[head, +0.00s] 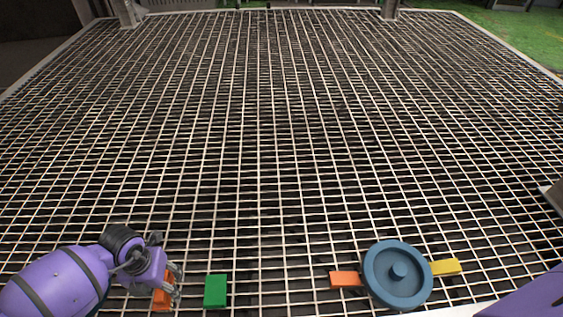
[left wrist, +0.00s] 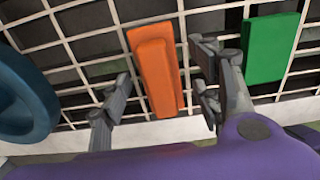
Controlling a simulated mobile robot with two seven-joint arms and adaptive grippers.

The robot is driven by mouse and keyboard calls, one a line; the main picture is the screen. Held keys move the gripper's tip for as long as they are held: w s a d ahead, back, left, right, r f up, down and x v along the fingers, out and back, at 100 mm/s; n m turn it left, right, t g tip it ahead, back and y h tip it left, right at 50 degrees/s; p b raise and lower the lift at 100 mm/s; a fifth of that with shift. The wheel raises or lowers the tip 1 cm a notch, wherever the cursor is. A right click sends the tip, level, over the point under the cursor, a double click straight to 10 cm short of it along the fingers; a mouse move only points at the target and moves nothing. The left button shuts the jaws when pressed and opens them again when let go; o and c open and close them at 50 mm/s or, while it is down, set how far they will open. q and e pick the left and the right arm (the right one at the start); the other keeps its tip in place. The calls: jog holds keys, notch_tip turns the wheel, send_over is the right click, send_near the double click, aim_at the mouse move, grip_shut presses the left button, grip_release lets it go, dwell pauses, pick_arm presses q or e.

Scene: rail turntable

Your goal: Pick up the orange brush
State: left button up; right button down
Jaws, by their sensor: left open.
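The orange brush (left wrist: 154,72) is an orange block lying on the grid surface, in the middle of the left wrist view. In the head view the brush (head: 162,300) is at the bottom left, partly hidden by my left gripper (head: 176,284). The left gripper's fingers also show in the left wrist view (left wrist: 160,92), open, one on each side of the brush with gaps. It does not hold the brush. My right gripper is out of view.
A green block (head: 215,291) lies just right of the left gripper. A blue round piece (head: 398,287) sits further right between an orange block (head: 345,280) and a yellow block (head: 446,267). A blue rounded object (left wrist: 22,98) is at the left wrist view's left edge. The grid beyond is clear.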

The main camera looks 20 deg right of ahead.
pick_arm(q)
jog(key=c, duration=1.3)
jog(key=shift+r, duration=0.1)
jog(key=shift+r, duration=0.5)
notch_tip(320, 180, up, 3)
jog(key=shift+f+p, duration=0.15)
jog(key=shift+p, duration=0.7)
jog(key=s+r+p, duration=0.1)
jog(key=s+r, duration=0.2)
jog(key=s, duration=0.1)
jog(key=s+r+p, duration=0.2)
jog(key=s+r, duration=0.1)
jog(key=s, duration=0.2)
jog(key=s+r+p, duration=0.1)
jog(key=s+r, duration=0.2)
jog(key=s, duration=0.2)
jog(key=shift+d+r+p, duration=0.1)
jog(key=shift+d+p, duration=0.15)
jog(key=shift+p, duration=0.15)
